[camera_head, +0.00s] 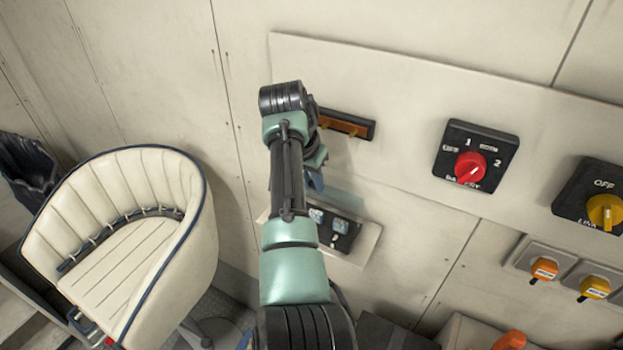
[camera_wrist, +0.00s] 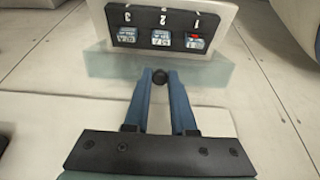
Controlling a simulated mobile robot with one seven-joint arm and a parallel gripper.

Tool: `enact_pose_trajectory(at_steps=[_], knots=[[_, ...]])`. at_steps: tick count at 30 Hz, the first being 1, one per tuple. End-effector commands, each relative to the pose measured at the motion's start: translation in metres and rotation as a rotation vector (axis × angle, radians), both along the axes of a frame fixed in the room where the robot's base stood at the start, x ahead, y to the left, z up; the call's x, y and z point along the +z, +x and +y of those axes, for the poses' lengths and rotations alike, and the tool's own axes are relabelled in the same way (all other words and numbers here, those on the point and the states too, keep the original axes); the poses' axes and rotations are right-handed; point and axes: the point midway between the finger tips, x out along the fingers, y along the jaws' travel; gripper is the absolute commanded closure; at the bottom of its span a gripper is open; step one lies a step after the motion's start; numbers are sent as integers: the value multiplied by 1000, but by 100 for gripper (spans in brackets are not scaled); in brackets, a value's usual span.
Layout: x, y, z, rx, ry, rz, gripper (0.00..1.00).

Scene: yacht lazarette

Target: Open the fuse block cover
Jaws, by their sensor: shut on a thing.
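The fuse block (camera_wrist: 181,17) is a black panel with several blue-labelled fuses on a pale backing, marked 1, 2 and 3. In the head view the fuse block (camera_head: 351,226) is on the wall, partly behind my arm. Its clear greenish cover (camera_wrist: 108,64) lies off the fuse faces, which show uncovered in the wrist view. In the head view my gripper (camera_head: 315,181) is mostly hidden by the wrist.
A long panel on the wall carries a red battery switch (camera_head: 470,167) and a yellow switch (camera_head: 604,211). A dark bar with orange parts (camera_head: 346,122) is just above the gripper. Orange-handled switches (camera_head: 544,268) are low right. A cream chair (camera_head: 140,205) stands left.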

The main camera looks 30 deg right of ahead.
Motion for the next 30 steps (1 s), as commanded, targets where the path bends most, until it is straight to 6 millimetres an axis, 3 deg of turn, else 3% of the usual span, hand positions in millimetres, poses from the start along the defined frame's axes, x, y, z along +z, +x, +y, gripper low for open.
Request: enact_pose_trajectory(at_steps=[12,13,18,30], knots=[[0,0,-1,-1,4,2,100],[0,0,-1,-1,4,2,74],[0,0,-1,-1,4,2,46],[6,0,1,-1,1,-1,46]])
